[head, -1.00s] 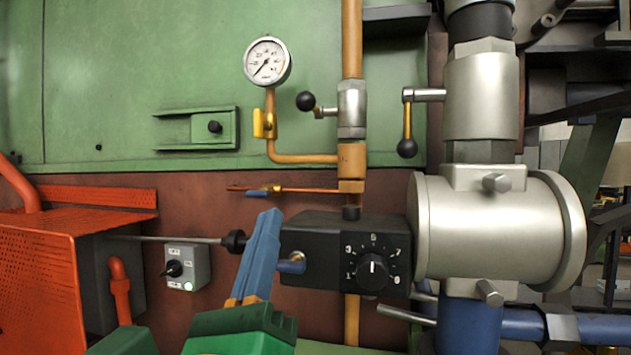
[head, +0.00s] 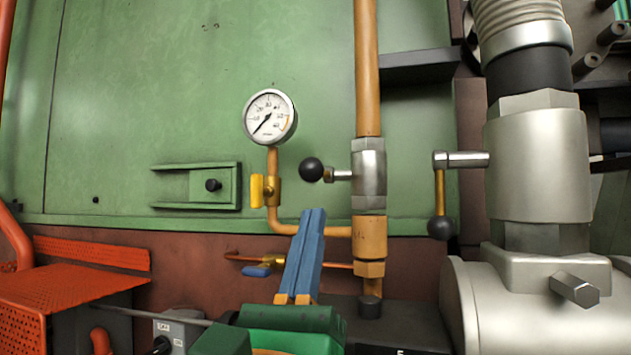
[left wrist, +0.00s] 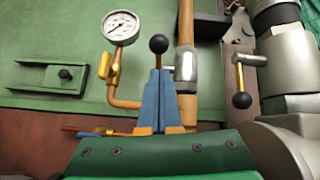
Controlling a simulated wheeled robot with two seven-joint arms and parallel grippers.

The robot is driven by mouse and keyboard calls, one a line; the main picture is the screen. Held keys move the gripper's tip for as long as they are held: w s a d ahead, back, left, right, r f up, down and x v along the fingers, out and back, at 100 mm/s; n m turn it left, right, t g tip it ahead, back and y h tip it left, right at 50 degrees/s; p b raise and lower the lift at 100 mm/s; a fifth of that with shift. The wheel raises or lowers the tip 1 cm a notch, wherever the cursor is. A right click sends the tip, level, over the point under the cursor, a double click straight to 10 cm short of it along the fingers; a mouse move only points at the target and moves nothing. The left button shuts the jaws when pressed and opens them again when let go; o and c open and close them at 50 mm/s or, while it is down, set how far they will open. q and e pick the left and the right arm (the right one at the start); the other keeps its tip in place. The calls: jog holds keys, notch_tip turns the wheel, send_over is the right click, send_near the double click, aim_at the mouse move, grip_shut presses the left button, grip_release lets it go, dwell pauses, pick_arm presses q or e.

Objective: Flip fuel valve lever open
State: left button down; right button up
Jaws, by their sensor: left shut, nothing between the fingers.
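A silver valve (head: 369,172) sits on the vertical orange pipe. Its short lever with a black ball knob (head: 311,170) points left and toward me. My left gripper (head: 313,212), with blue fingers, is shut and empty. Its tips are just below the knob in the head view. In the left wrist view the knob (left wrist: 158,44) shows just beyond the fingertips (left wrist: 160,72), and the fingers partly hide its stem. I cannot tell whether they touch. A second lever, brass with a black ball (head: 440,228), hangs down from the large silver valve (head: 538,165). My right gripper is not in view.
A pressure gauge (head: 270,117) and a small yellow-handled valve (head: 257,191) are left of the knob. A thin copper line with a blue-handled valve (head: 257,270) runs below. A black box (head: 400,325) and the large silver body (head: 520,320) are low on the right.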

aim_at(320, 173)
pick_arm(q)
jog(key=p+x, duration=0.1)
jog(key=x, duration=0.2)
jog(key=shift+w+r, duration=0.1)
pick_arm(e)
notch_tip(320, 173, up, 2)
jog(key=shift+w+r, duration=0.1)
pick_arm(q)
jog(key=shift+s+r, duration=0.2)
jog(key=shift+r, duration=0.1)
